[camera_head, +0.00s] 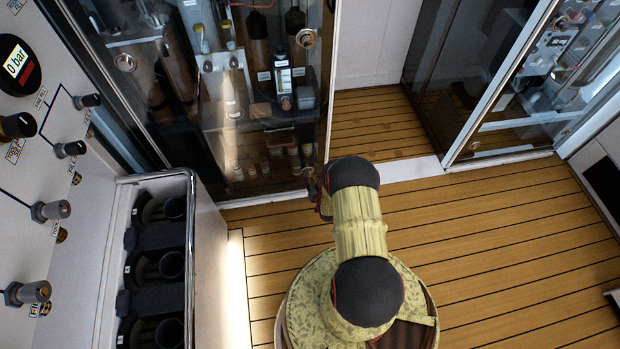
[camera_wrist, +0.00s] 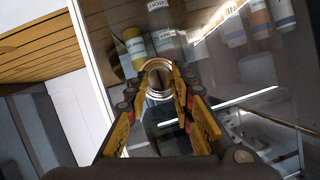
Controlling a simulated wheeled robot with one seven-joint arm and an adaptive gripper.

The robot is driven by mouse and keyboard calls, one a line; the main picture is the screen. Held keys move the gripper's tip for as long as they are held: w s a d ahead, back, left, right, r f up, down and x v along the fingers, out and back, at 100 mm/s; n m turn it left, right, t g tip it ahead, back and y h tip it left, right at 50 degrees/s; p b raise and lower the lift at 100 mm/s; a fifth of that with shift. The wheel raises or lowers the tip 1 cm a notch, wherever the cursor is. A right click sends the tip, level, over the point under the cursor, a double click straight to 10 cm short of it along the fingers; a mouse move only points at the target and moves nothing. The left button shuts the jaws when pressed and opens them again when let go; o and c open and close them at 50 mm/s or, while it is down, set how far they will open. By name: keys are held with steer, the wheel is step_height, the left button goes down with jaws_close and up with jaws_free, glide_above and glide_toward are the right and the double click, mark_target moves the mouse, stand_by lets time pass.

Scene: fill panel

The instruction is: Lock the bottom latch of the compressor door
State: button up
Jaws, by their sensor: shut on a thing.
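The compressor door appears to be the glass door (camera_head: 262,150) at the upper left of the head view. It stands upright and looks closed. My gripper (camera_wrist: 160,88) is at this door's lower right corner. In the wrist view its yellow fingers are closed on both sides of a round metal ring, the bottom latch (camera_wrist: 158,68). In the head view my arm hides most of the gripper, and the latch cannot be made out there. Whether the latch is turned to locked cannot be told. A similar round upper latch (camera_head: 305,38) sits higher on the same edge.
Bottles (camera_wrist: 135,50) and gear stand behind the glass. A white-walled rack (camera_head: 207,250) with dark cups and a panel with knobs (camera_head: 50,211) are on the left. Another glass cabinet (camera_head: 500,110) stands at right. The wooden floor (camera_head: 500,240) to the right is clear.

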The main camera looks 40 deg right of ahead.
jaws_close()
steer(key=shift+w+a+f+n+g+h, duration=0.15)
steer(key=shift+n+g+h, duration=0.3)
steer(key=shift+n+h, duration=1.25)
steer(key=shift+a+f+n+g+h, duration=0.15)
steer(key=shift+n+g+h, duration=0.55)
steer(key=shift+n, duration=1.8)
steer(key=shift+w+a+n+g+h, duration=0.15)
steer(key=shift+n+g+h, duration=0.1)
steer(key=shift+n+h, duration=1.5)
steer(key=shift+n+y, duration=0.25)
steer(key=shift+n, duration=0.2)
steer(key=o, duration=0.6)
jaws_free()
